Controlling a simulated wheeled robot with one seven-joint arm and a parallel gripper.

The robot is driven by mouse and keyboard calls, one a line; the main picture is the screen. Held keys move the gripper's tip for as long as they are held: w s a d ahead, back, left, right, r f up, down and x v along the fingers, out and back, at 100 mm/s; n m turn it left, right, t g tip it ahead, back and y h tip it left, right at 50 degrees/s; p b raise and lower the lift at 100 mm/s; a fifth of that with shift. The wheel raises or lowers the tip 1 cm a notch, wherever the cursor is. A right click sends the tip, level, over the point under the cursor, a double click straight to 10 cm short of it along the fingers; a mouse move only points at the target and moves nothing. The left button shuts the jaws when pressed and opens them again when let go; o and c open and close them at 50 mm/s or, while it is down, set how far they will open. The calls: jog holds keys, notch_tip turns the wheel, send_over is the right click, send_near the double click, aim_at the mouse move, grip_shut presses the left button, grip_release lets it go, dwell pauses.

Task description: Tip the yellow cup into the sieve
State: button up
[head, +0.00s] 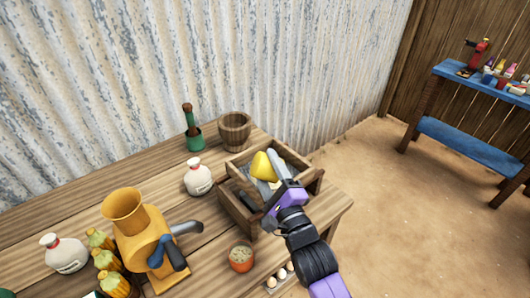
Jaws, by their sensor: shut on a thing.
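The yellow cup (262,164) is over the sieve and looks tilted. The sieve is a square wooden-framed box (238,214) on the right end of the table, with a grey inside partly visible. My gripper (274,186), purple and black, reaches over the sieve's front right side and is shut on the yellow cup. The gripper hides part of the sieve's inside and the cup's lower side. I cannot tell whether anything is in the cup or falling from it.
A blue bench (468,144) stands far right, across open floor.

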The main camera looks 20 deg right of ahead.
jog(key=shift+d+f+p, duration=0.1)
jog(key=shift+d+p, duration=0.4)
jog(key=shift+p, duration=1)
jog(key=shift+d+p, duration=0.1)
jog(key=shift+p, duration=0.35)
